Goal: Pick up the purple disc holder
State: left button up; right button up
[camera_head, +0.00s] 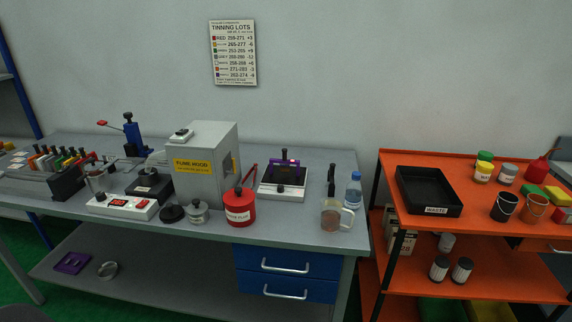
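A flat purple square piece with a dark middle (73,262) lies on the grey lower shelf under the workbench, at the far left. A second purple part (291,163) sits at the back of a white and black device (283,184) on the bench top. It is partly hidden by the device's black post. Both are small here, and I cannot tell for certain which is the disc holder. Neither of my grippers is in view.
The grey bench (300,232) carries a fume hood (203,160), a red can (239,206), a glass mug (333,215) and a bottle (353,188). A round metal dish (108,269) lies near the shelf's purple piece. An orange cart (474,220) stands right, with a black waste tray (428,211).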

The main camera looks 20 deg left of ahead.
aim_at(284, 161)
jog(key=u, duration=1.35)
jog(key=i+j+z, duration=0.45)
jog(key=i+j, duration=0.35)
